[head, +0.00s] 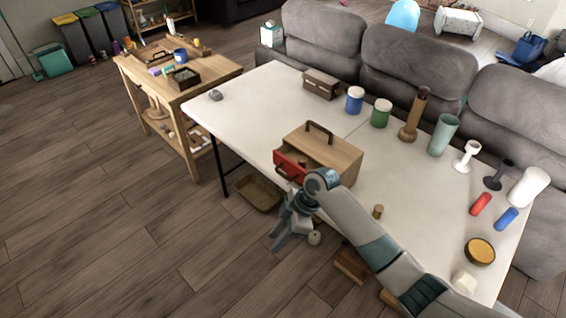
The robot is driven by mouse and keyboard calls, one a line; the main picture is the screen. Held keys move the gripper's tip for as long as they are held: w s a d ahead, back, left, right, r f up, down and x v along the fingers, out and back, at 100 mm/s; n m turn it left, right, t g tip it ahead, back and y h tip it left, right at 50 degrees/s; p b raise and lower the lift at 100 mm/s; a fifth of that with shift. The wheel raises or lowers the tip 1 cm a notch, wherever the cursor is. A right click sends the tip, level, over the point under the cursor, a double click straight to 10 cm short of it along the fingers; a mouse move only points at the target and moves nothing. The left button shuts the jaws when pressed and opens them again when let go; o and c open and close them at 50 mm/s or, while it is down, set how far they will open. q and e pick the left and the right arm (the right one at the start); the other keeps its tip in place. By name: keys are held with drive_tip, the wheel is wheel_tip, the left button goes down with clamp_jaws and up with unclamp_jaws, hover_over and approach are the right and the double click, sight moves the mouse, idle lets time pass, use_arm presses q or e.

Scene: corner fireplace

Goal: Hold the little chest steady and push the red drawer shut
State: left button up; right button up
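The little chest (338,156) is a light wooden box with a dark carrying handle on top. It stands near the front edge of the white table. Its red drawer (282,162) sticks out of the front face on the left, partly open. My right arm comes in from the lower right and passes in front of the chest's near corner. My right gripper (290,240) hangs low, just off the table's front edge, below the drawer and apart from it. Its fingers look spread and empty. My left gripper is out of view.
The white table (253,105) also holds a small brown box (321,84), blue (355,100) and green (381,113) jars, a wooden pepper mill (414,115) and goblets. Small items lie on the floor under the front edge. A wooden workbench (215,70) stands left; a grey sofa is behind.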

drive_tip(key=w+d+r+n+p, duration=0.1)
drive_tip(key=w+r+n, duration=0.1)
drive_tip(key=w+r, duration=0.5)
drive_tip(key=w+d+r+n+g, duration=0.1)
drive_tip(key=w+d+r+n, duration=0.1)
drive_tip(key=w+r, duration=0.6)
drive_tip(key=shift+d+n+p, duration=0.15)
drive_tip(key=shift+n+p, duration=0.2)
drive_tip(key=shift+n, duration=0.05)
drive_tip(key=shift+d, duration=0.1)
